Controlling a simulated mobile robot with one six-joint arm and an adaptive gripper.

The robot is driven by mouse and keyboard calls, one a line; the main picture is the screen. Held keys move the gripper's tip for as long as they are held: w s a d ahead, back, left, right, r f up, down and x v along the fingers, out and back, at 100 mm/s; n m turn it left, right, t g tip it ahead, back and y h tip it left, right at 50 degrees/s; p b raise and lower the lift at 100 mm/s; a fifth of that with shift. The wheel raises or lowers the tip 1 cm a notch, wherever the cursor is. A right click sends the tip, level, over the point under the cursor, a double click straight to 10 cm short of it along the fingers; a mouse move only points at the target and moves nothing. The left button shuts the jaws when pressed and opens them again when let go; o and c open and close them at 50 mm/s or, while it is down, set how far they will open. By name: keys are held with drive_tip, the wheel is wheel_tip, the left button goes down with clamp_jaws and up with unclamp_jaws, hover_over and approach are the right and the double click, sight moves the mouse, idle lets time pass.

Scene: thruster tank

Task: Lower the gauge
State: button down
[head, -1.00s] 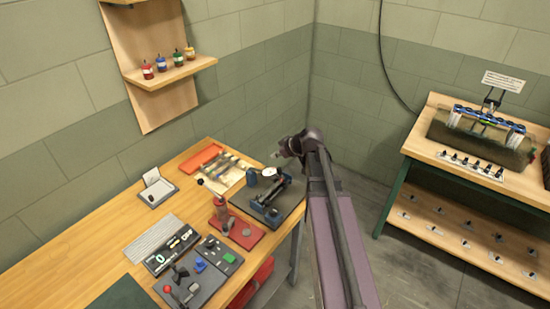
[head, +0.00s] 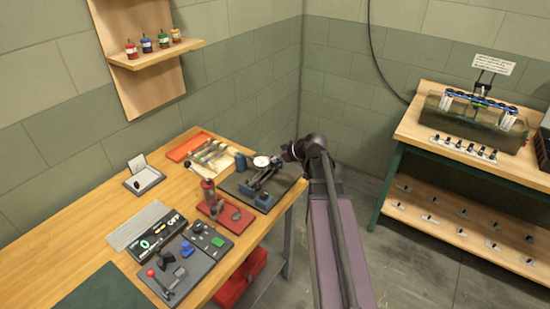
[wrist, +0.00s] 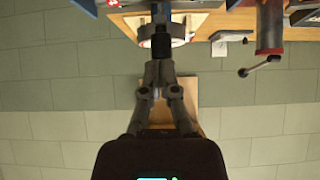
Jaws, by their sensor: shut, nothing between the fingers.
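The gauge (head: 261,161), with a round white dial face, is on a dark fixture plate (head: 287,182) at the far right end of the wooden workbench. My gripper (head: 287,152) is just right of the dial in the head view, small and partly dark against the wall. In the wrist view my gripper (wrist: 161,62) is shut and empty. A round, pale-rimmed part that looks like the gauge (wrist: 178,42) shows just beyond the fingertips, partly hidden by a dark block. I cannot tell whether the fingers touch it.
A red arbor-like stand (head: 211,200) is left of the gauge fixture; its lever also shows in the wrist view (wrist: 262,66). A control panel with a red-knobbed lever (head: 150,272) is nearer. A second bench (head: 412,130) stands right, with open floor between.

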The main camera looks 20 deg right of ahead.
drive_tip(key=shift+s+f+b, duration=0.3)
drive_tip(key=shift+s+f, duration=0.05)
drive_tip(key=shift+f, duration=0.1)
drive_tip(key=shift+s, duration=0.1)
drive_tip(key=shift+r, duration=0.1)
drive_tip(key=p+v, duration=0.6)
drive_tip(key=v, duration=0.5)
drive_tip(key=shift+s+d+f+p, duration=0.2)
drive_tip(key=shift+d+f+p, duration=0.05)
drive_tip(key=shift+d+p, duration=0.15)
idle(0.4)
idle(0.5)
drive_tip(key=s+a+f+m+g+h, duration=0.1)
drive_tip(key=s+a+f+m+g, duration=0.1)
drive_tip(key=a, duration=0.5)
drive_tip(key=s+a+f+m+g+h, duration=0.2)
drive_tip(key=s+a+g, duration=0.1)
drive_tip(key=a, duration=0.4)
drive_tip(key=s+a+f+m+g+h, duration=0.2)
drive_tip(key=s+a+f+g, duration=0.1)
drive_tip(key=a, duration=0.4)
drive_tip(key=shift+a, duration=0.25)
